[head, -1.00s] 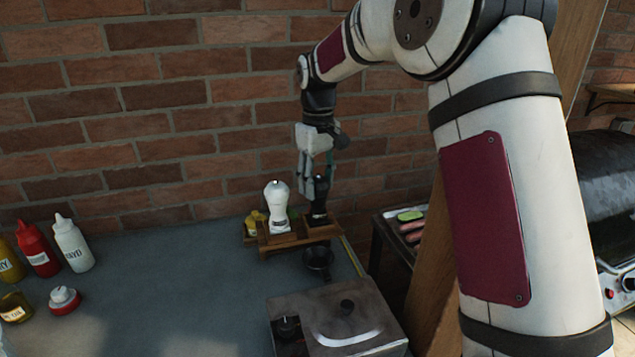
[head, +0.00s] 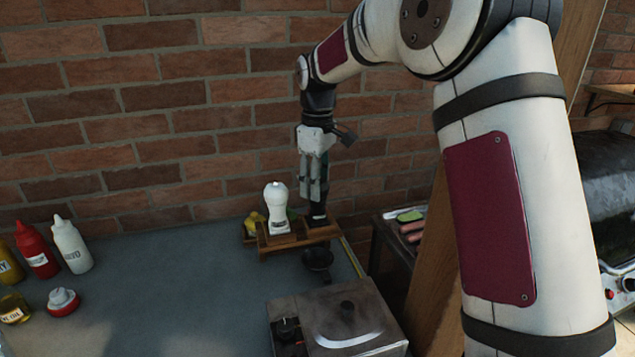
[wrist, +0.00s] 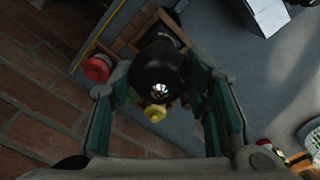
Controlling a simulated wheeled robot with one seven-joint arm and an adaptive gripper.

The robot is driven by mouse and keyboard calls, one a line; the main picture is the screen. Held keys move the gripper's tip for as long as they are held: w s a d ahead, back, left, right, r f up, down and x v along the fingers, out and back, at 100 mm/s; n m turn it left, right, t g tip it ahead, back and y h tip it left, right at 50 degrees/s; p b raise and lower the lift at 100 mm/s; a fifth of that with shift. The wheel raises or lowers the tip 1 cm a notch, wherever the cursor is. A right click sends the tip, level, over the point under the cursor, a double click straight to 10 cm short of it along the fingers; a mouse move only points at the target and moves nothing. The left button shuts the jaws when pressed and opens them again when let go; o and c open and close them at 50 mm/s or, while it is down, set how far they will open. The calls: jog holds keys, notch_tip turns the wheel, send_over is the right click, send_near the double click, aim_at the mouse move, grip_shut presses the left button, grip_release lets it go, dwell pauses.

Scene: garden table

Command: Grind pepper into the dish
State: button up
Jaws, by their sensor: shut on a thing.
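A black pepper mill (head: 318,213) stands upright at the right end of the wooden rack (head: 290,243), below my fingers. My gripper (head: 315,197) points straight down and is shut on the mill's upper part. In the wrist view, the mill's round black top (wrist: 158,75) sits between the two fingers of my gripper (wrist: 161,88). The fingers hide much of the mill in the head view, and I cannot tell whether its base touches the rack. A small dark dish (head: 317,259) lies on the table just in front of the rack.
A white mill (head: 277,208) stands left of the black one in the rack. A metal box with a knob (head: 338,322) is in front. Squeeze bottles (head: 72,244) stand at the left. The brick wall (head: 150,120) is close behind. The middle table is clear.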

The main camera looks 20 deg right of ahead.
dwell(0.8)
jog(key=o, duration=1.2)
notch_tip(320, 180, up, 12)
